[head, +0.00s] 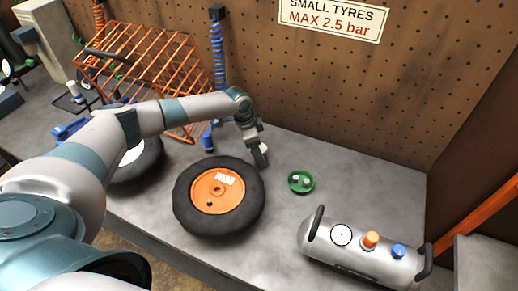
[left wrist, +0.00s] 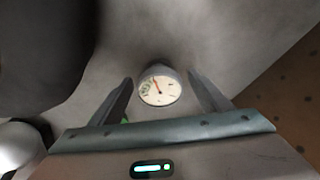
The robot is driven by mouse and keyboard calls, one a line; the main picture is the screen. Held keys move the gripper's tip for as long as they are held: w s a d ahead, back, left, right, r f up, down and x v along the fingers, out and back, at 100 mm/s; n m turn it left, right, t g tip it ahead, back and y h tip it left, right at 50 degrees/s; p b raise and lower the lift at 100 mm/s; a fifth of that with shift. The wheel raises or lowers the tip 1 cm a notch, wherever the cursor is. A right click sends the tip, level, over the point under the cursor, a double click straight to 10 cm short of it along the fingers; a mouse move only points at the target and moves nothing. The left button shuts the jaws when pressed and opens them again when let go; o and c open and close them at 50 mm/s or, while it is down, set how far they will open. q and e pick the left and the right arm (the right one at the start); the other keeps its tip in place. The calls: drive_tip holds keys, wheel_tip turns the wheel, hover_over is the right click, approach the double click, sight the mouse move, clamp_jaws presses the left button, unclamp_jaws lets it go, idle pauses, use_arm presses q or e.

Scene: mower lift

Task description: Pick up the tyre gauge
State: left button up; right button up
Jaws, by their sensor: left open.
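The tyre gauge shows in the left wrist view as a small grey body with a round white dial (left wrist: 160,91) and a red needle. It sits between the two fingers of my left gripper (left wrist: 159,76), with room visible on both sides. My left gripper is open. In the head view the left gripper (head: 258,153) points down over the bench, behind the front tyre (head: 247,219). I cannot make out the gauge there; the gripper seems to hide it. My right gripper is in neither view.
A green dish (head: 293,188) with small pale pieces lies right of the gripper. A silver tank (head: 325,252) with dark handles stands at the bench's right. An orange wire rack (head: 150,65) and a pegboard wall (head: 340,90) are behind. A blue coiled hose (head: 218,55) hangs there.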

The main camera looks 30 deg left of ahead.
sight(261, 147)
use_arm(q)
drive_tip(key=shift+c, duration=0.3)
drive_tip(key=c, duration=1.1)
drive_tip(key=shift+r, duration=0.15)
drive_tip(key=shift+c, duration=0.2)
drive_tip(key=shift+r+b, duration=0.5)
drive_tip(key=shift+r, duration=0.05)
wheel_tip(261, 147, up, 2)
drive_tip(key=shift+r+b, duration=0.25)
drive_tip(key=shift+b, duration=0.45)
drive_tip(key=s+d+r+b, duration=0.3)
drive_tip(key=s+d+r, duration=0.3)
drive_tip(key=s, duration=0.4)
drive_tip(key=shift+r, duration=0.55)
drive_tip(key=shift+d, duration=0.15)
